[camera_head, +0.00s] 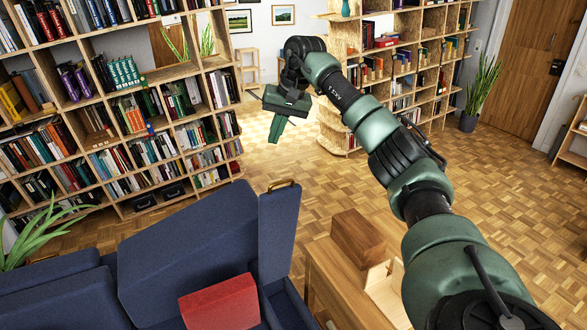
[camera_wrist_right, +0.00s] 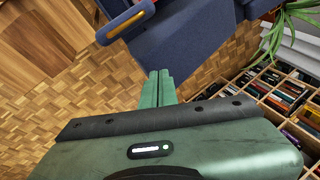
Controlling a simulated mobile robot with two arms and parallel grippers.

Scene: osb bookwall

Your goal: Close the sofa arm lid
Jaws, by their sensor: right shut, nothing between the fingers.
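The sofa arm lid (camera_head: 279,235) is a dark blue padded panel standing upright, open, with a wooden handle (camera_head: 284,184) on its top edge. The open arm compartment (camera_head: 288,308) shows below it. The blue sofa (camera_head: 185,240) is to its left. My right gripper (camera_head: 277,130) is shut and empty, in the air beyond the lid and above its top in the head view, fingers pointing down. In the right wrist view the closed fingers (camera_wrist_right: 160,86) point toward the sofa, and the handle (camera_wrist_right: 126,21) shows at the upper left. My left gripper is not in view.
A red block (camera_head: 220,303) lies on the sofa. A wooden side table (camera_head: 335,285) with a brown wooden box (camera_head: 358,237) stands right of the lid. A full bookshelf (camera_head: 125,120) is behind the sofa. Parquet floor (camera_head: 285,160) is clear beyond the lid.

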